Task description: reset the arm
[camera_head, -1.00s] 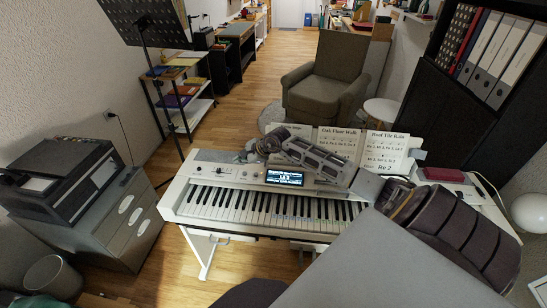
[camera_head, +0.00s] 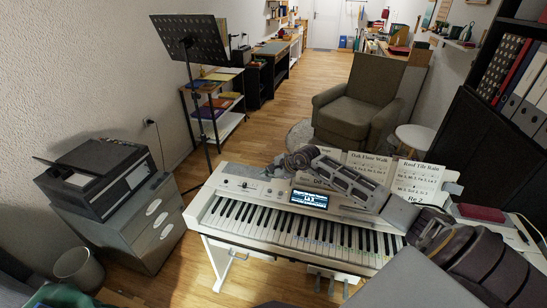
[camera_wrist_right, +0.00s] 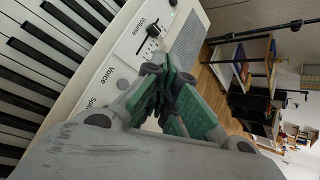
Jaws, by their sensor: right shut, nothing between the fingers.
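A white digital piano (camera_head: 230,198) stands in the middle of the head view, with a lit display (camera_head: 309,199) on its panel. My right arm reaches in from the right over the back of the piano. My right gripper (camera_head: 275,170) is near the left part of the panel. In the right wrist view the gripper's green-padded fingers (camera_wrist_right: 168,92) are together with nothing between them, close to the Volume and Voice controls. I cannot tell whether they touch the panel. My left gripper is not in view.
Song sheets (camera_head: 418,178) stand behind the keys, partly hidden by my arm. A music stand (camera_head: 190,40) and a printer (camera_head: 100,178) on a drawer cabinet (camera_head: 155,225) are to the left. An armchair (camera_head: 357,100) stands behind. Open wooden floor (camera_head: 262,130) lies between.

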